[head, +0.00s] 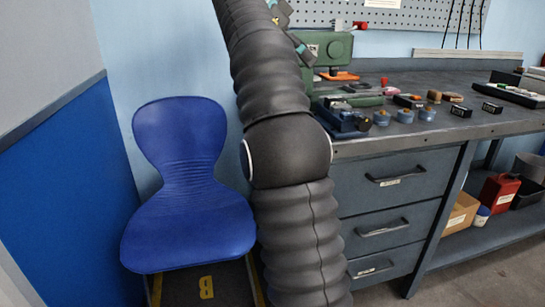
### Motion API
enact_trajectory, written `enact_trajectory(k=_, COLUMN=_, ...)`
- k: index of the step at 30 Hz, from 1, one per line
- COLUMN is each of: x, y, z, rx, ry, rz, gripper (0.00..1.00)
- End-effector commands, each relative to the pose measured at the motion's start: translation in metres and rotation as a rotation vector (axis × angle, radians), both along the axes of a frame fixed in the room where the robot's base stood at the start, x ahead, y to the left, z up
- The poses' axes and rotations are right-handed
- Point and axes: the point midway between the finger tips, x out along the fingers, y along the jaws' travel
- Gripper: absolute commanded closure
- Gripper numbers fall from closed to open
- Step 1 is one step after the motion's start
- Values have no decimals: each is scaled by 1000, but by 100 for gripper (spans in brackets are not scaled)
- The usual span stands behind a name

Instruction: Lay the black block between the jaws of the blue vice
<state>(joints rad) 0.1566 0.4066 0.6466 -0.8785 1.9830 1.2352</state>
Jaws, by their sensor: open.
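The blue vice (343,121) sits at the near left corner of the grey bench, partly hidden behind my arm; the gap between its jaws is too small to make out. Two small black blocks with white marks lie to its right on the bench, one black block (460,110) near the front edge and another black block (491,107) further right. I cannot tell which one the task means. My gripper (292,36) shows only in part at the top, beside my arm, in front of the pegboard. Its fingers appear apart, with nothing seen between them.
Several blue round pieces with brass tops (405,115) stand between vice and blocks. Brown-topped blocks (408,101) lie behind them. A green vice (360,99) and a green machine (328,48) stand behind the blue vice. A blue chair (185,180) stands left of the bench (480,125).

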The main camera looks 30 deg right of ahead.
Motion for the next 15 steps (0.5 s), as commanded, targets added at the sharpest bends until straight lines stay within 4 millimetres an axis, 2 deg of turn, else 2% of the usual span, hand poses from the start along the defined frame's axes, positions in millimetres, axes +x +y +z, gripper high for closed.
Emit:
enact_trajectory(k=4, x=-1, y=1, z=0, rx=4, ry=5, rz=20, gripper=44)
enact_trajectory(k=7, x=-5, y=7, z=-1, rx=23, ry=32, rz=96, gripper=44)
enact_trajectory(k=11, x=-14, y=22, z=-11, rx=74, ry=97, rz=294, gripper=44)
enact_trajectory(k=15, x=-31, y=48, z=-34, rx=134, ry=171, rz=550, gripper=44)
